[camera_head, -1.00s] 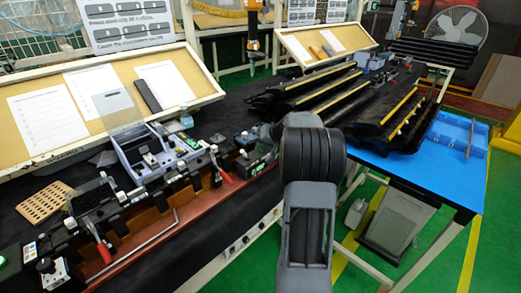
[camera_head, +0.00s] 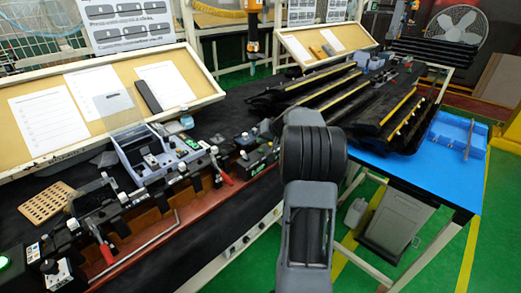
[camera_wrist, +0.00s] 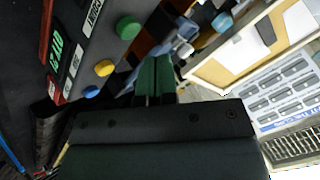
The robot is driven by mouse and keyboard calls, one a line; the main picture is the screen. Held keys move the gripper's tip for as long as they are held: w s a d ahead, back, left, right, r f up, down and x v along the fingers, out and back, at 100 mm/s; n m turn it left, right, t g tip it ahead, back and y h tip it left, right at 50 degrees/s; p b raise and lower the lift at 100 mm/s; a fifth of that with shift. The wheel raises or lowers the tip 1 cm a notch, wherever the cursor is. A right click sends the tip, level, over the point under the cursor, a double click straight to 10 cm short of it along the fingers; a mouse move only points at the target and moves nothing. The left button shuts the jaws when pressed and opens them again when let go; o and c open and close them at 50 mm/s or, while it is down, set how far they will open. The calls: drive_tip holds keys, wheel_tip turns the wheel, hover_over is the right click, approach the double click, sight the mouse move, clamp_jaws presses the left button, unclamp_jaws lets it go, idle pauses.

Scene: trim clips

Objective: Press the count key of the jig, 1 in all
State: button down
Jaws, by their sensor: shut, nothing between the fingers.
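In the wrist view a dark control box (camera_wrist: 75,40) of the jig stands close at upper left. It has a green key (camera_wrist: 128,28), a yellow key (camera_wrist: 104,67) and a blue key (camera_wrist: 90,91). A white label near the green key seems to read COUNT. The box's lit green display is too oblique to read surely. My gripper (camera_wrist: 153,75) is shut and empty, its fingertips beside the keys; I see no clear contact. In the head view my arm hides the gripper. The jig (camera_head: 150,226) lies along the left bench.
Red-handled clamps and a grey bin (camera_head: 135,165) stand along the jig. A perforated wooden block (camera_head: 46,203) lies at left. Long black trim parts (camera_head: 315,90) lie behind my arm.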

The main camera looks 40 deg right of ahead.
sight(262, 149)
drive_tip(key=shift+r+p, duration=1)
drive_tip(key=shift+r, duration=1.1)
drive_tip(key=shift+m+g, duration=0.8)
drive_tip(key=shift+g, duration=0.1)
drive_tip(key=s+f, duration=0.1)
drive_tip(key=f, duration=0.1)
drive_tip(key=s+a+f, duration=0.1)
drive_tip(key=s+f, duration=0.1)
drive_tip(key=shift+f, duration=0.1)
drive_tip(key=s+a, duration=0.1)
drive_tip(key=s+a+f+g, duration=0.1)
drive_tip(key=shift+s+a+f, duration=0.15)
drive_tip(key=shift+s+a, duration=0.05)
drive_tip(key=shift+s, duration=0.1)
drive_tip(key=s+a+r+n+g+h, duration=0.1)
drive_tip(key=s+a+n, duration=0.2)
drive_tip(key=s+a, duration=0.6)
drive_tip(key=s+a+r+n+g+h, duration=0.1)
drive_tip(key=s+a+n, duration=0.3)
drive_tip(key=s+a, duration=0.6)
drive_tip(key=shift+s+a+r+h, duration=0.3)
drive_tip(key=shift+a+r, duration=0.15)
drive_tip(key=shift+a, duration=1.95)
